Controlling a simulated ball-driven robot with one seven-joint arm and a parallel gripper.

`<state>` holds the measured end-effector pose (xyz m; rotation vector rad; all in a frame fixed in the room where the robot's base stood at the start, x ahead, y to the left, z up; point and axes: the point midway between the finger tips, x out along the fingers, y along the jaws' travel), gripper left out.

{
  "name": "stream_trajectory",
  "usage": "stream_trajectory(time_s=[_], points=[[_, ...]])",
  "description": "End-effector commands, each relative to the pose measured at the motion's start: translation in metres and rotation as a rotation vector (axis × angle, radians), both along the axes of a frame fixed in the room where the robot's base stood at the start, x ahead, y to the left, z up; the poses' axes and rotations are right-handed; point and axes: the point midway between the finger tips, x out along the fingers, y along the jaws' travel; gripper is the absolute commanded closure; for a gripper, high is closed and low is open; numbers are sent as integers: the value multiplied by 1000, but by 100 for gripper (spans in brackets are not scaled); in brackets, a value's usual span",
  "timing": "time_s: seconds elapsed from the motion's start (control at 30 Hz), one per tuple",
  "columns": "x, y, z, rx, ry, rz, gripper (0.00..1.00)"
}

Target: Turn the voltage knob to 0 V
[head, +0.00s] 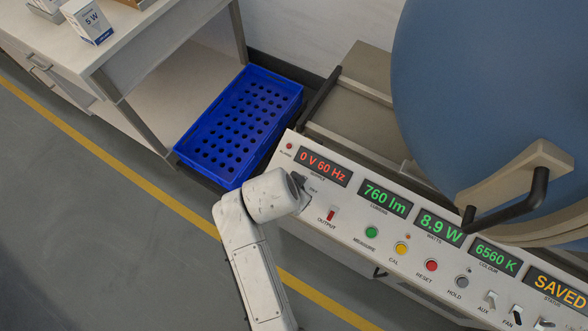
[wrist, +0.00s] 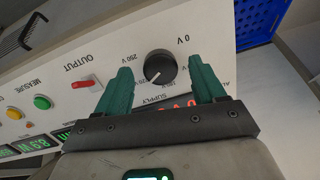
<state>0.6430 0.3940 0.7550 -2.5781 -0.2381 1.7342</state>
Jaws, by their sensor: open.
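The voltage knob (wrist: 160,67) is black and round with a white pointer line, on the white panel under the supply display. In the wrist view "0 V" is printed to its upper right and "250 V" to its upper left; the pointer aims to the lower left. My gripper (wrist: 163,85) is open, with one green finger on each side of the knob and gaps between. In the head view my arm hides most of the knob. The red supply display (head: 320,166) reads "0 V 60 Hz".
The red output switch (head: 331,214) and the green measure button (head: 371,232) sit right of the knob in the head view. A blue perforated crate (head: 232,180) stands behind the panel's left end. A blue sphere (head: 470,90) with a black handle rises at right.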

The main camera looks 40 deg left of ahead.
Motion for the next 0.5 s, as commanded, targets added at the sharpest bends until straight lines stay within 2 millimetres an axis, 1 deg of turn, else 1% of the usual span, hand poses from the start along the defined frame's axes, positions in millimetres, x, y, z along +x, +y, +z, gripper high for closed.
stream_trajectory(time_s=[0.1, 0.2, 0.47, 0.5], points=[[4, 2, -10, 0, 0, -1, 31], [6, 2, -13, 0, 0, -1, 31], [6, 2, -14, 0, 0, 0, 31], [6, 2, -14, 0, 0, 0, 33]])
